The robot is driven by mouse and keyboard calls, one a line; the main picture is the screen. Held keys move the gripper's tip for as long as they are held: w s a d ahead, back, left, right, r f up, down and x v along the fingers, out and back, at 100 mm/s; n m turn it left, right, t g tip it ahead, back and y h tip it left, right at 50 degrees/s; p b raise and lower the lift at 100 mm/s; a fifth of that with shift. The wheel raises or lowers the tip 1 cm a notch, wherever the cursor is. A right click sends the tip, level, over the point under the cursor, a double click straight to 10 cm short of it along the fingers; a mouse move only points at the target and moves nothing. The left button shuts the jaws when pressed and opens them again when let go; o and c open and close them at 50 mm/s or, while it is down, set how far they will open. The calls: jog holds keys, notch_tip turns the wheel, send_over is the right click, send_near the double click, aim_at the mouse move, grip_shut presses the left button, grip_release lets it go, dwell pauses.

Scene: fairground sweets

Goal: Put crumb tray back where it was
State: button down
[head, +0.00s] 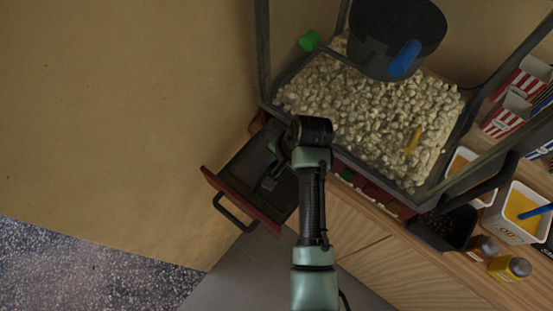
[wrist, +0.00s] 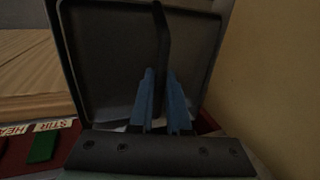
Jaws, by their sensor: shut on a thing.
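The dark, shallow crumb tray (head: 248,166) juts out at the lower left of the popcorn machine, behind a red front panel (head: 240,203) with a black loop handle (head: 236,217). My gripper (head: 268,184) is down at the tray, partly hidden by my wrist. In the wrist view, the tray's dark floor and paler rim (wrist: 108,60) fill the middle. The blue fingers of my gripper (wrist: 160,98) stand on either side of a thin dark bar (wrist: 159,45) above the tray floor. Where the bar joins the tray is hidden.
The popcorn machine (head: 370,110) stands on a wooden counter (head: 355,255) to the right, with labelled buttons (wrist: 42,147) along its red front. A plain wall (wrist: 270,70) is close by the tray. Striped boxes (head: 520,80), sauce tubs (head: 520,210) and bottles (head: 510,268) stand further right.

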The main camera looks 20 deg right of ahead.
jog(key=shift+w+d+f, duration=0.1)
jog(key=shift+w+d, duration=0.15)
jog(key=shift+d, duration=0.05)
jog(key=c, duration=1.2)
grip_release()
jog(key=o, duration=0.3)
jog(key=shift+s+a, duration=0.15)
jog(key=shift+a, duration=0.05)
jog(key=shift+d, duration=0.1)
jog(key=b+v, duration=0.1)
jog(key=v, duration=1.1)
